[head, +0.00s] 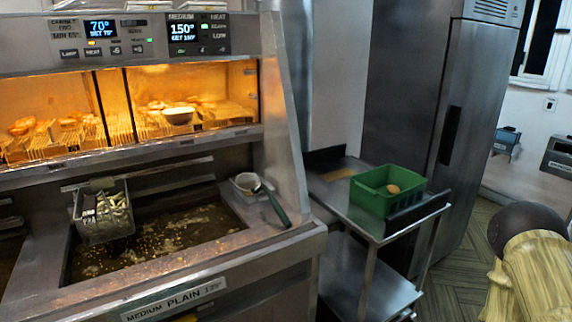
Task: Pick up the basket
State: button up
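A metal fry basket (103,212) hangs at the left side of the fryer's oil vat, with pale pieces of food inside. Its lower part is close to the oil, and I cannot tell whether it touches. A green plastic basket (372,197) stands upright on a steel side table to the right of the fryer, with a round brownish item (393,189) in it. My gripper is not in view. Part of my arm, with a dark rounded joint and a wood-grained link, shows at the lower right, apart from both baskets.
The fryer vat (215,222) holds dark, bubbling oil. A small container (246,184) and a green-handled tool (275,207) lie on its right edge. A lit warming cabinet stands above. The steel table (343,205) adjoins a tall steel cabinet (425,110). Floor shows at right.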

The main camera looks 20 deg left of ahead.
aim_at(101, 208)
jog(key=u, duration=0.95)
jog(key=i, duration=0.85)
jog(key=u, duration=1.65)
jog(key=k, duration=0.75)
